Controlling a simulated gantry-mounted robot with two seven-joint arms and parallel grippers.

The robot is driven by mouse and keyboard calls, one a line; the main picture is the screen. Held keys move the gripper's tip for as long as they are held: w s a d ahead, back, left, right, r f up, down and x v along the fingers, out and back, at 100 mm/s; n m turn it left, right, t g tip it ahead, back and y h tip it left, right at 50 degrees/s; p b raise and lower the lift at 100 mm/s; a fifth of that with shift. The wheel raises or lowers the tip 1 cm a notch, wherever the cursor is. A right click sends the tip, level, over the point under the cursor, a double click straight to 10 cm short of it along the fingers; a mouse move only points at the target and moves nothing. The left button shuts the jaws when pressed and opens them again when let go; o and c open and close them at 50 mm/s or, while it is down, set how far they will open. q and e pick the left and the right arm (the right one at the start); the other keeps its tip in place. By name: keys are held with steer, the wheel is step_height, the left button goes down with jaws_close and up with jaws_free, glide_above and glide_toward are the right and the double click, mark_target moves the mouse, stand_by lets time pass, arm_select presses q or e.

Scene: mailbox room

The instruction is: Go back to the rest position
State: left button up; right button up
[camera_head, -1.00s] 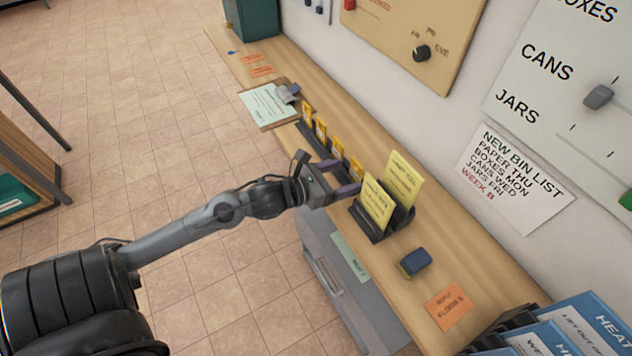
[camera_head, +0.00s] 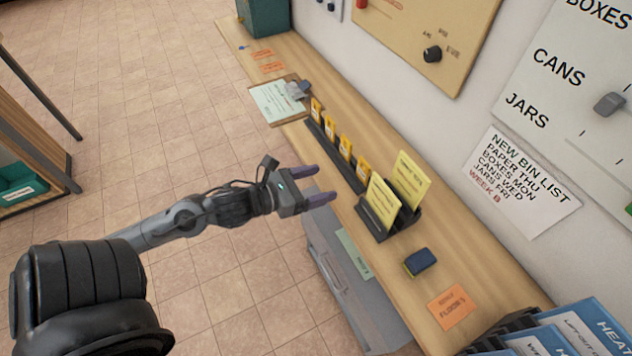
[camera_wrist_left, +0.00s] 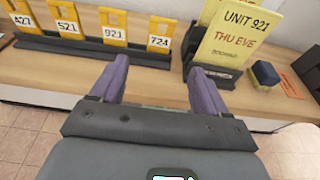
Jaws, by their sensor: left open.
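My left gripper (camera_head: 322,186) is open and empty, with purple fingers, in front of the wooden counter's near edge in the head view. In the left wrist view its two fingers (camera_wrist_left: 155,88) stand apart with nothing between them. Beyond it on the counter is a black rack of yellow numbered tags (camera_head: 345,148); the wrist view shows tags 427, 521, 921 and 724 (camera_wrist_left: 160,30). To its right stands a black holder (camera_head: 371,220) with two yellow cards (camera_head: 408,180). The front card reads "UNIT 921 THU EVE" in the wrist view (camera_wrist_left: 238,35). My right gripper is not in view.
The counter (camera_head: 470,250) runs along the wall. It carries a clipboard (camera_head: 275,102), a blue and yellow sponge-like block (camera_head: 420,262), an orange note (camera_head: 451,307) and blue leaflets (camera_head: 570,330). A grey cabinet (camera_head: 340,285) stands below. The tiled floor at left is open.

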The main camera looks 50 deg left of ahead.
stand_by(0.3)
arm_select(q)
steer(key=s+d+f+n+g+y, duration=0.1)
steer(key=s+f+n+g+y, duration=0.1)
steer(key=f+n, duration=0.5)
steer(key=s+d+f+n+g+y, duration=0.1)
steer(key=s+f+n+g+y, duration=0.15)
steer(key=n, duration=0.85)
steer(key=s+d+f+n+g+h+p, duration=0.1)
steer(key=s+d+f+n+g, duration=0.15)
steer(key=s+d+n, duration=0.4)
steer(key=s+d+f+n+g+h+p, duration=0.15)
steer(key=d+n+g, duration=0.25)
steer(key=n, duration=0.6)
step_height(320, 180, up, 37)
steer(key=n+p, duration=0.1)
steer(key=p, duration=3.6)
steer(key=shift+w+d, duration=0.2)
